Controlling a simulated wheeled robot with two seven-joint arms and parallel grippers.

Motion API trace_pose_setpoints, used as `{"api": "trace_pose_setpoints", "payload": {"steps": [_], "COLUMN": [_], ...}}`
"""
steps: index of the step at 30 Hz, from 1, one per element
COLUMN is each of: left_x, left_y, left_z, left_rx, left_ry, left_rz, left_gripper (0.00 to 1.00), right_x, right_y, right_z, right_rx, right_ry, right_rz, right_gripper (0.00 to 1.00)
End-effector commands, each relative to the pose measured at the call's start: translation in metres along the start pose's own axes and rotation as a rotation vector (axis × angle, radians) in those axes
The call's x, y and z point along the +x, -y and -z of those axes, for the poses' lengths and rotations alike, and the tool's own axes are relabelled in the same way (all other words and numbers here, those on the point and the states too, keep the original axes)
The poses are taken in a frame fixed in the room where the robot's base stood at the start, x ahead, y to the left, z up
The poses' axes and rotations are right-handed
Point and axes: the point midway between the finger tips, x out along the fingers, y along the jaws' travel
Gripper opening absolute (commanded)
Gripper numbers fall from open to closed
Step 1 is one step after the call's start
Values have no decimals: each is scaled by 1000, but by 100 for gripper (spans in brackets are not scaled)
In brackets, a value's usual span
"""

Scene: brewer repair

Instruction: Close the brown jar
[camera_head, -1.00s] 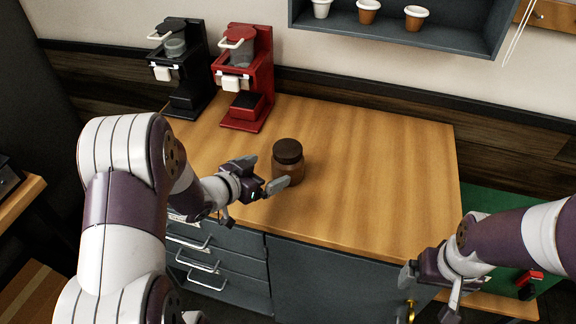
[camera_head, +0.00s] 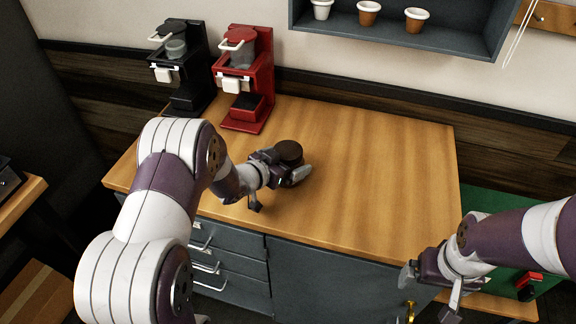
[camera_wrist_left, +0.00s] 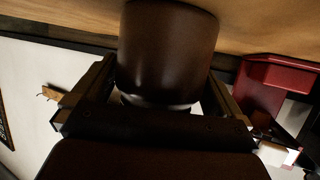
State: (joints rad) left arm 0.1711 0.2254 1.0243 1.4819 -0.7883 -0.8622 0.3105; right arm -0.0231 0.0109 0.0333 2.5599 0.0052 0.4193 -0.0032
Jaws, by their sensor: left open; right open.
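The brown jar with its dark brown lid (camera_head: 288,152) stands on the wooden counter, its lower part hidden by my left gripper (camera_head: 290,174) in the head view. In the left wrist view the dark lid (camera_wrist_left: 167,50) fills the middle, between the two open fingers of my left gripper (camera_wrist_left: 165,95). The lid sits on the jar; whether it is fully tight cannot be told. I cannot tell whether the fingers touch the jar. My right gripper (camera_head: 432,285) is open and empty, in front of the counter's right end.
A red coffee brewer (camera_head: 246,80) and a black one (camera_head: 180,68) stand at the counter's back left. A shelf (camera_head: 440,38) with small pots hangs on the wall. The counter (camera_head: 380,180) is clear to the jar's right.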

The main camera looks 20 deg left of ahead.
Motion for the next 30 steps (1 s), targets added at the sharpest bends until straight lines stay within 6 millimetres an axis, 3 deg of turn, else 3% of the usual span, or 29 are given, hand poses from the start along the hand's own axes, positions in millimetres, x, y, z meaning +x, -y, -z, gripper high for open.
{"api": "trace_pose_setpoints", "payload": {"steps": [11,17,30], "left_x": [3,3,-1], "left_y": [0,0,1], "left_z": [0,0,13], "left_rx": [0,0,1], "left_ry": [-1,-1,-6], "left_rz": [0,0,1], "left_gripper": [100,40,40], "right_x": [0,0,0], "right_y": [0,0,0], "right_z": [0,0,0], "right_rx": [0,0,0], "right_ry": [0,0,0], "right_rz": [0,0,0], "right_gripper": [100,100,100]}}
